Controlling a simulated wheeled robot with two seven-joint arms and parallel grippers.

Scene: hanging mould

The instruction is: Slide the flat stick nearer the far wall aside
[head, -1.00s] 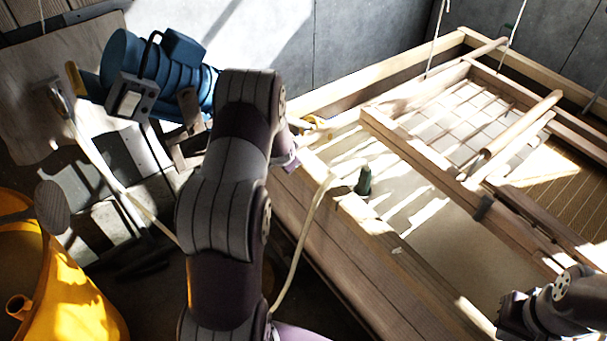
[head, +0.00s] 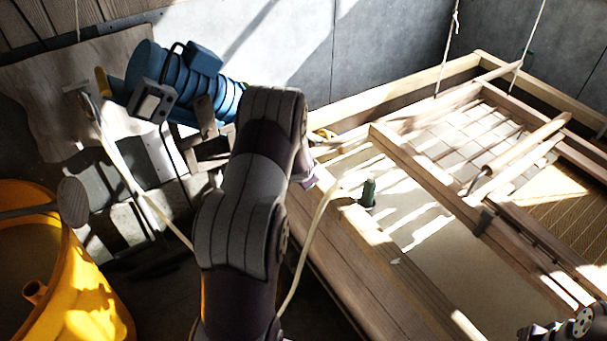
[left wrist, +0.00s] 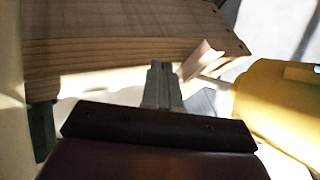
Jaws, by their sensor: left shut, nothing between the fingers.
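Two slim pale sticks lie side by side across the wooden mould frame (head: 425,166) at the right of the head view. One looks rounder (head: 525,143) and one looks flatter (head: 512,172); I cannot tell for sure which is the flat stick nearer the far wall. My left arm rises through the middle of the head view and hides its own gripper there. In the left wrist view my left gripper (left wrist: 163,68) is shut and empty, its fingers close to a wooden board (left wrist: 120,45). My right arm shows only partly at the lower right corner, its fingers not discernible.
A wooden vat (head: 345,270) with a pale inside surrounds the mould. A green fitting (head: 368,194) with a pale hose stands at its near edge. Ropes (head: 448,50) hang at the back. A blue motor (head: 190,85) and yellow tub (head: 85,295) stand left.

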